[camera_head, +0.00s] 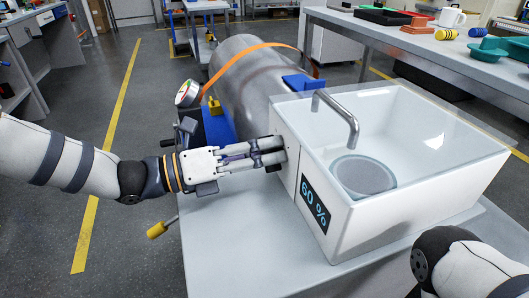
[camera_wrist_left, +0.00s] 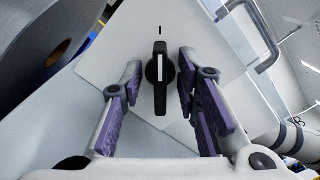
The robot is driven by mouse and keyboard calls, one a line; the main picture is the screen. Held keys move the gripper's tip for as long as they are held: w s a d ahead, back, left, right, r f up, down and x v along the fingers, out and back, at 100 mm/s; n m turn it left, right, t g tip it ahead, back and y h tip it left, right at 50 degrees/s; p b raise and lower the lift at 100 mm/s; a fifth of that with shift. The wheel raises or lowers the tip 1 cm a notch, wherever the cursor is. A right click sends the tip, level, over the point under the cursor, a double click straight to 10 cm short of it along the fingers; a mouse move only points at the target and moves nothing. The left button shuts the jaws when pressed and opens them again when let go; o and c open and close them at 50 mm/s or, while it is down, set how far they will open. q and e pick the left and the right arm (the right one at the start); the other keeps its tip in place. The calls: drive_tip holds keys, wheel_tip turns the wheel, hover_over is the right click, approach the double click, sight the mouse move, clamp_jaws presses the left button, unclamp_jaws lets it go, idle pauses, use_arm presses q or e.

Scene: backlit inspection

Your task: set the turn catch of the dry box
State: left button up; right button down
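The dry box (camera_head: 400,215) is a white box with a clear top, a bent metal handle (camera_head: 340,115) and a display reading 60 %. Its turn catch (camera_wrist_left: 158,78) is a black knob with a white line on the side panel. The line stands upright in the left wrist view, roughly in line with a short dark mark (camera_wrist_left: 159,30) above.
A metal cylinder (camera_head: 245,75) with an orange strap lies behind the left gripper, with a gauge (camera_head: 187,94) beside it. A yellow-handled lever (camera_head: 157,230) sticks out below my left arm. The table's front left (camera_head: 235,250) is clear.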

use_arm(q)
drive_tip(key=shift+c, duration=0.5)
clamp_jaws()
drive_tip(key=shift+m, duration=0.3)
drive_tip(key=m+p, duration=0.1)
drive_tip(key=m, duration=0.6)
drive_tip(key=shift+m+p, duration=0.3)
drive_tip(key=m, duration=0.5)
drive_tip(key=shift+s, duration=0.1)
drive_tip(key=shift+m, duration=2.3)
drive_tip(key=shift+b, duration=0.3)
drive_tip(key=shift+o, duration=0.5)
unclamp_jaws()
